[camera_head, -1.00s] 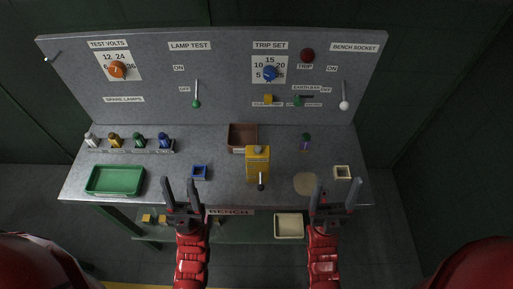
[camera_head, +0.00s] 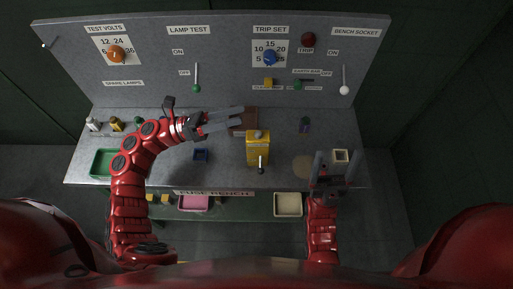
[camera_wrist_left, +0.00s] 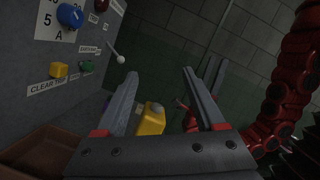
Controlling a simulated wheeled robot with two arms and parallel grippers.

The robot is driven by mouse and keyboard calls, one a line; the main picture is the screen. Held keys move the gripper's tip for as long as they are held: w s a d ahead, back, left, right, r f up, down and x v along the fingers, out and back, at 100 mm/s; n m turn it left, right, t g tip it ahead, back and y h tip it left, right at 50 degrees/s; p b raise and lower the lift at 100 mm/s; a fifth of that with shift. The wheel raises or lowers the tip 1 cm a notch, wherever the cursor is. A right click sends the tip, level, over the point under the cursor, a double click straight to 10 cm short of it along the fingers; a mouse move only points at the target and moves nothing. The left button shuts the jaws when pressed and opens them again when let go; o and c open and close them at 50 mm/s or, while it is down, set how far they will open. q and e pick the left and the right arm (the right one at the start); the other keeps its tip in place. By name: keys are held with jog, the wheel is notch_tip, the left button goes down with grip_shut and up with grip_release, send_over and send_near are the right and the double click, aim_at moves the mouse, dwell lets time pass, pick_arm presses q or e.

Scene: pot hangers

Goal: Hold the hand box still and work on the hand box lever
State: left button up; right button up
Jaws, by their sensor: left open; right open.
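The hand box is the yellow box (camera_head: 257,148) standing on the bench in front of the brown tray. In the left wrist view the yellow box (camera_wrist_left: 152,119) shows between and beyond the two open fingers. My right gripper (camera_head: 336,169) is open and empty over the bench's front right, apart from the box.
A panel with knobs and levers (camera_head: 196,75) rises behind the bench. A brown tray (camera_head: 236,129) lies partly under my left fingers. A round tan disc (camera_head: 302,167) lies near my right gripper.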

pick_arm(q)
notch_tip(320, 180, down, 5)
jog(key=w+a+m+y, duration=0.1)
jog(key=m+y, duration=0.1)
jog(key=y, duration=0.1)
jog(key=m+g+y, duration=0.2)
jog(key=m+y, duration=0.1)
jog(key=m, duration=0.2)
send_near(254, 155)
jog(key=f, duration=0.1)
jog(key=w+f, duration=0.2)
jog(key=f, duration=0.1)
jog(key=shift+d, duration=0.1)
jog(key=shift+d+f, duration=0.15)
jog(key=shift+d, duration=0.05)
jog(key=x, duration=0.9)
jog(key=shift+d, duration=0.2)
jog(key=shift+c, duration=0.2)
grip_shut()
